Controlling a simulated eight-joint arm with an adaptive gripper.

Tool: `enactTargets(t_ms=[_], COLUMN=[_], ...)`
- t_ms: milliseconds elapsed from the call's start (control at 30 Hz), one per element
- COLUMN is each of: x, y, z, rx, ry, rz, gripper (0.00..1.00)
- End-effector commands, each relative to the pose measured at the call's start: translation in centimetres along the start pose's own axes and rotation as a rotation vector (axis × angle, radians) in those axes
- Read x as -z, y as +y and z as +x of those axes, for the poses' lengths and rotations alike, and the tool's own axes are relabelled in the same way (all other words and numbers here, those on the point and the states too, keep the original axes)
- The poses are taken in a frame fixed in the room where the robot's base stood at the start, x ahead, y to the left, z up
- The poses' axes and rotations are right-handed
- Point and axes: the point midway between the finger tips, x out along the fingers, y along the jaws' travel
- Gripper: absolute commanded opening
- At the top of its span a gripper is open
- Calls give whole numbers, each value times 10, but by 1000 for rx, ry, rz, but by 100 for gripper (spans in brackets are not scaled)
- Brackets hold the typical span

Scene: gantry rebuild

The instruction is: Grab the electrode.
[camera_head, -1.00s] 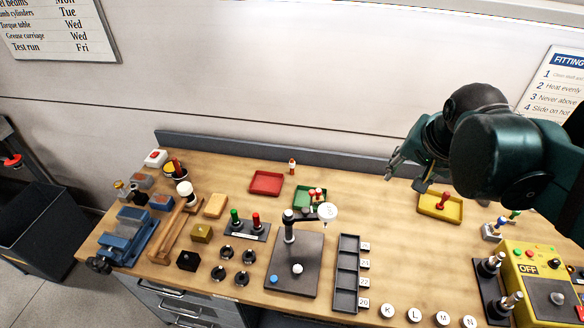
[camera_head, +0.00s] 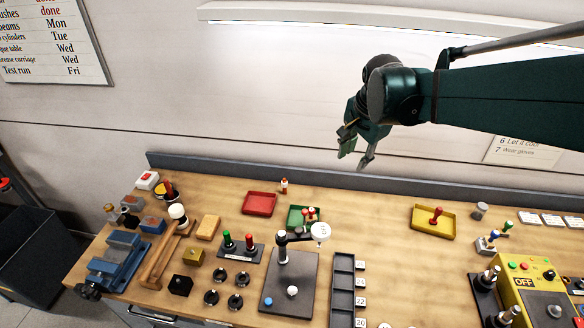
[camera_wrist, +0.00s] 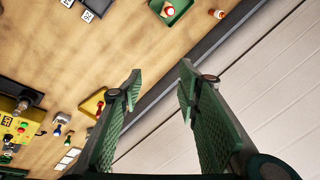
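I cannot tell for sure which thing is the electrode. A small red and white upright piece (camera_head: 284,185) stands on the bench behind the trays. Red-topped pieces (camera_head: 310,214) stand in the green tray (camera_head: 293,222), and a red knobbed piece (camera_head: 436,215) stands in the yellow tray (camera_head: 418,228). My gripper (camera_head: 354,160) is above the bench's back edge, between the red and yellow trays. In the wrist view its fingers (camera_wrist: 160,68) are wide apart with nothing between them. The green tray (camera_wrist: 184,8) and the red and white piece (camera_wrist: 217,13) show beyond them.
The bench (camera_head: 375,230) is clear between the green and yellow trays. A low back rail (camera_head: 230,170) runs along the wall. A stand with a white round head (camera_head: 320,232) rises front centre. A yellow control box (camera_head: 530,285) is at the right, a blue vise (camera_head: 118,260) at the left.

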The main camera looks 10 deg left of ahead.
Motion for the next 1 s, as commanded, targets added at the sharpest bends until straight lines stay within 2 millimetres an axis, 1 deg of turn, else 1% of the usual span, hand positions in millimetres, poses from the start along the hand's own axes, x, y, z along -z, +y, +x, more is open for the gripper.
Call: enactTargets(t_ms=[33,100,467,767,1000], x=[0,0,-6,-18,-31], y=[-10,-22,-78,-122,-154], z=[7,16,66,114,157], rx=[-6,-15,-69,-120,-163], ry=[-6,-13,-47,-64,-71], rz=[18,48,208,341,445], gripper=[33,33,33,33,33])
